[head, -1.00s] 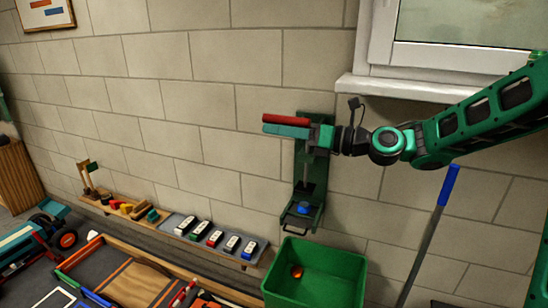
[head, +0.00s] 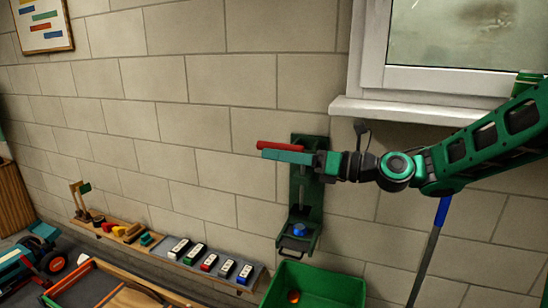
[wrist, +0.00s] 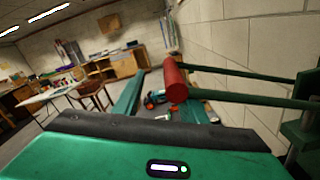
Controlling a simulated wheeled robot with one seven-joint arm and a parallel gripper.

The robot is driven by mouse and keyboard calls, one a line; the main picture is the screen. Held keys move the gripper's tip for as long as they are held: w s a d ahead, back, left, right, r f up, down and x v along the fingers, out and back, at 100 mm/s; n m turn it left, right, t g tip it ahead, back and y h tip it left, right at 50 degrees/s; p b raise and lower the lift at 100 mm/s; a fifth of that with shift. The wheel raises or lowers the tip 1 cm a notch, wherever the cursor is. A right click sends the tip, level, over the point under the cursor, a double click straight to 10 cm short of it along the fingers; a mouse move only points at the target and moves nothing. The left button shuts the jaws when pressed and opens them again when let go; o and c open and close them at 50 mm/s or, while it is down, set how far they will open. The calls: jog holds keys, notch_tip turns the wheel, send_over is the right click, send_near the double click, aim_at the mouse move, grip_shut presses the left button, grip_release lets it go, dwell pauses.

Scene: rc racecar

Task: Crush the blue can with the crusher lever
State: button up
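The crusher (head: 306,190) is a tall green frame on the block wall. The blue can (head: 299,229) sits upright low in it. The lever's red handle (head: 280,146) sticks out to the left near the crusher's top. In the wrist view the red handle (wrist: 174,84) shows end-on, with green bars running right to the crusher frame (wrist: 304,115). My gripper (head: 275,155) is at handle height, its green finger just below the handle in the head view. Its fingers look spread in the wrist view, with the handle near the right one. Contact cannot be told.
A green bin (head: 318,286) stands below the crusher with a small orange thing in it. A low shelf (head: 150,248) with several small objects runs left along the wall. A blue-topped pole (head: 432,245) leans under the window ledge (head: 405,110).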

jog(key=v, duration=1)
dwell(0.8)
jog(key=shift+d, duration=0.2)
dwell(0.4)
jog(key=v, duration=1)
jog(key=shift+d, duration=0.25)
dwell(0.6)
jog(key=shift+f, duration=0.15)
